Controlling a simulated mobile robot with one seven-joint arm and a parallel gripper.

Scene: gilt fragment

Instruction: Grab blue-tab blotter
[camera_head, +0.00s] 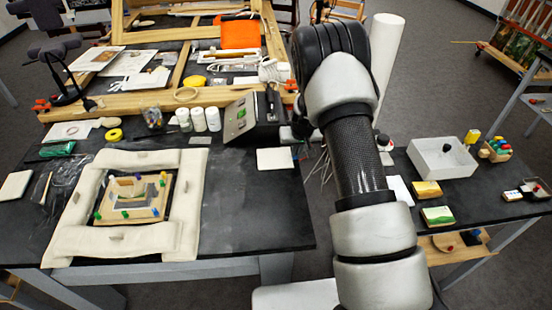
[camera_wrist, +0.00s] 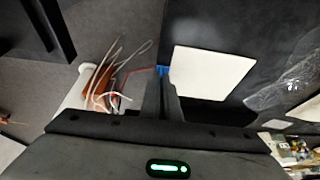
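In the wrist view, a cream-white square blotter (camera_wrist: 212,73) lies by the edge of the dark table. Its small blue tab (camera_wrist: 163,70) sticks out at the left side. My gripper (camera_wrist: 162,84) has its two dark fingers close together, with the tab right at their tips. I cannot tell whether they are pressed on it.
Orange and white cables (camera_wrist: 108,85) show over the floor left of the fingers. A clear crumpled film (camera_wrist: 278,92) lies right of the blotter. A black box with green lights (camera_head: 250,115) stands behind the white square. Another white square (camera_head: 15,186) lies at far left.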

